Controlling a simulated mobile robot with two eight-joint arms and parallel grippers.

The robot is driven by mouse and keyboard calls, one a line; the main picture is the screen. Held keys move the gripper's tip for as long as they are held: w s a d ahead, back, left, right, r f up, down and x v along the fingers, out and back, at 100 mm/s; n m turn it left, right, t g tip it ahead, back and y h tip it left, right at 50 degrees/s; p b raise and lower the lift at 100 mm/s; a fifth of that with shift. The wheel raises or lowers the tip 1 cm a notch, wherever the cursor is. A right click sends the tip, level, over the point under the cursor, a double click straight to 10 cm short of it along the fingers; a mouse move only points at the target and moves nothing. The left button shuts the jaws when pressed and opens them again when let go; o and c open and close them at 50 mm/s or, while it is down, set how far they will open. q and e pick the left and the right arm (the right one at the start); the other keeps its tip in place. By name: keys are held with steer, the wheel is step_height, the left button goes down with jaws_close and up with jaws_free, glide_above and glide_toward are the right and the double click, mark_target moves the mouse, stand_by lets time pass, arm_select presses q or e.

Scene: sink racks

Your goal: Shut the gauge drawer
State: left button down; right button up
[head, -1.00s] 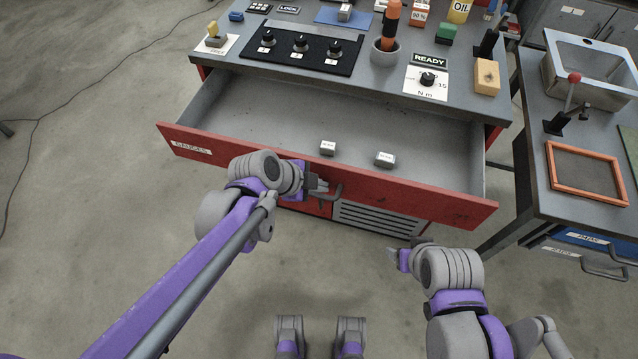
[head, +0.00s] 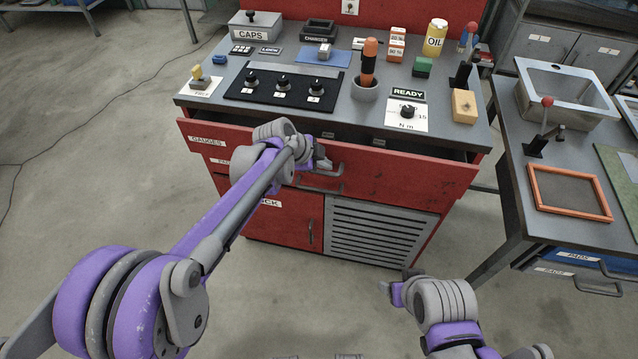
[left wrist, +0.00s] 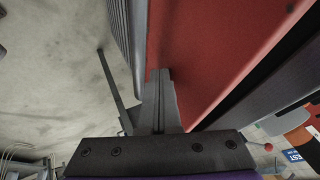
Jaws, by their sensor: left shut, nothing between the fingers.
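The gauge drawer (head: 400,172), red with a GAUGES label at its left end, stands partly out of the red bench. A narrow dark gap shows between its front and the worktop. Small pale blocks inside are mostly hidden. My left gripper (head: 322,162) is at the drawer front beside the drawer's grey handle (head: 340,170); I cannot tell whether it touches. In the left wrist view its fingers (left wrist: 162,85) are together and empty, close to the red front. My right gripper (head: 384,288) hangs low, apart from the bench; its jaw opening is unclear.
The worktop holds a knob panel (head: 283,90), a cup with an orange-handled tool (head: 366,88), a READY dial card (head: 407,112) and a yellow block (head: 464,106). A side table (head: 560,165) with a sink stands at the right. Floor in front is clear.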

arm_select(q)
steer(key=w, duration=0.2)
steer(key=w+d, duration=0.1)
steer(key=w, duration=0.2)
steer(key=shift+w+d+p, duration=0.15)
steer(key=shift+d+p, duration=0.05)
steer(key=shift+p, duration=0.1)
steer(key=shift+w+r, duration=0.1)
steer(key=shift+r, duration=0.15)
